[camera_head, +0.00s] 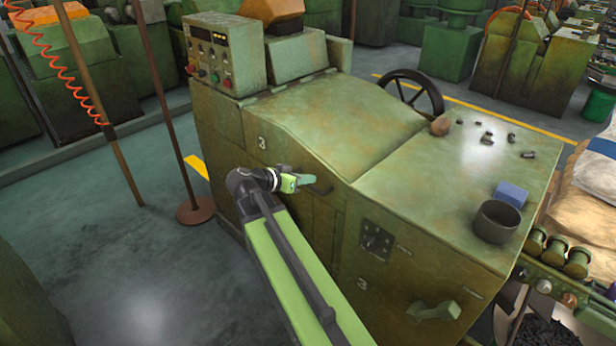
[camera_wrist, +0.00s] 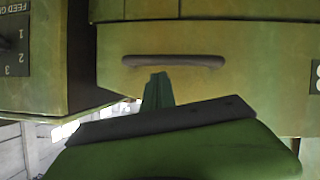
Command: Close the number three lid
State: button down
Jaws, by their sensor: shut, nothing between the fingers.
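The number three machine is a worn green block with a white 3 on its front. Its sloped lid (camera_head: 345,118) lies down on the body between the control box and the flat top, and I see no clear gap under it. A dark bar handle (camera_wrist: 173,61) sits on the front panel in the wrist view. My gripper (camera_head: 308,180) is shut and empty at the front, close to that handle. In the wrist view its green fingertips (camera_wrist: 158,82) point at the handle, just short of or touching it; I cannot tell which.
A control box (camera_head: 228,58) stands at the machine's left end. The flat top (camera_head: 445,190) carries a dark cup (camera_head: 496,222), a blue block (camera_head: 511,194) and small dark pieces. A lever (camera_head: 433,311) juts from the lower front. A post on a round base (camera_head: 195,210) stands left; floor nearby is clear.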

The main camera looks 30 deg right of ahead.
jog(key=r+p, duration=0.1)
jog(key=r, duration=0.1)
jog(key=r+p, duration=0.1)
jog(key=shift+w+d+r, duration=0.15)
jog(key=shift+d+r, duration=0.05)
jog(key=shift+r, duration=0.2)
jog(key=p, duration=0.4)
send_near(320, 168)
jog(key=v, duration=0.2)
jog(key=s+v, duration=0.1)
jog(key=v, duration=0.2)
jog(key=shift+s+a, duration=0.1)
jog(key=shift+a, duration=0.05)
jog(key=s+a+f+n+y+p, duration=0.1)
jog(key=s+a+f+n+y, duration=0.1)
jog(key=a+f+n+y, duration=0.4)
jog(key=s+a+f+n+g+y+p, duration=0.1)
jog(key=s+a+f+n+y, duration=0.2)
jog(key=a, duration=0.8)
notch_tip(320, 168, down, 3)
jog(key=n+y, duration=0.4)
jog(key=shift+n+g, duration=0.3)
jog(key=shift+s+a+r, duration=0.1)
jog(key=shift+a+r, duration=0.05)
